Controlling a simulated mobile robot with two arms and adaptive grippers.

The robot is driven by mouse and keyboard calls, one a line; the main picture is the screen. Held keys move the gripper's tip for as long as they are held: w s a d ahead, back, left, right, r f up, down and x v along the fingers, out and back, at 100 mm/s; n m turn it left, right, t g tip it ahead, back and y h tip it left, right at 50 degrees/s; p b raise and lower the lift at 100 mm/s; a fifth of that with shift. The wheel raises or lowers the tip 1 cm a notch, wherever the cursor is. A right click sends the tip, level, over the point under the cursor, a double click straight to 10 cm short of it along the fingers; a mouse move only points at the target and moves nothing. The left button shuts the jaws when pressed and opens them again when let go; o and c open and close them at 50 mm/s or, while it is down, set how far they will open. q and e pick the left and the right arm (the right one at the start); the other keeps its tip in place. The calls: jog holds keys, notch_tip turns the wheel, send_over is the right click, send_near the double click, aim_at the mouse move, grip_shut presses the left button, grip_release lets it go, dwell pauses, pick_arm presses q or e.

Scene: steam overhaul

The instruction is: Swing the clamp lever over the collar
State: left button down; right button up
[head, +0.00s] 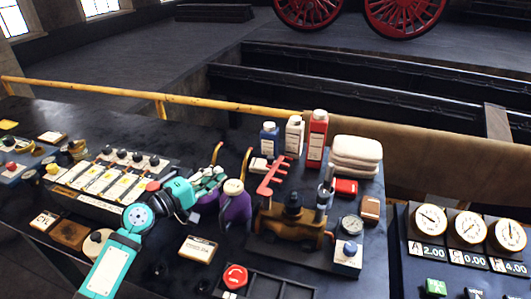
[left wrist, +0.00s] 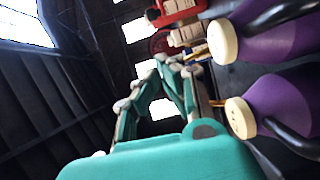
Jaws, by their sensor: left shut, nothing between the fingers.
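My left gripper (head: 212,178) is shut and empty, beside the purple cans near the middle of the bench. In the left wrist view its teal fingers (left wrist: 165,85) point away from the camera, with no object between them. A red lever-like part (head: 273,176) stands tilted above a bronze fixture (head: 288,232) to the right of the gripper, clearly apart from it. I cannot tell for sure whether this is the clamp lever. A dark round fitting (head: 292,203) tops the fixture; the collar cannot be told apart. My right gripper is not in view.
Purple cans (head: 236,207) with cream lids stand between the gripper and the fixture; they also show in the left wrist view (left wrist: 270,105). Bottles (head: 317,138) and folded cloths (head: 356,157) stand behind the fixture. A gauge (head: 350,224) is at its right. A yellow rail (head: 200,101) runs behind the bench.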

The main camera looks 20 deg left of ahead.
aim_at(273, 170)
pick_arm(q)
jog(key=s+d+p+x, duration=0.1)
jog(key=p+x, duration=0.3)
jog(key=x, duration=0.7)
jog(key=shift+w+d+p, duration=0.2)
jog(key=shift+d+p, duration=0.2)
jog(key=shift+d, duration=0.55)
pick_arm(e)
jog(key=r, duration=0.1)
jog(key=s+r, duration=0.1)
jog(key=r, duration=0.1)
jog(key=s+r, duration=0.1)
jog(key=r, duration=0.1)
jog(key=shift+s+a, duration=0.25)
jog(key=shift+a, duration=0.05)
pick_arm(q)
jog(key=shift+r, duration=0.1)
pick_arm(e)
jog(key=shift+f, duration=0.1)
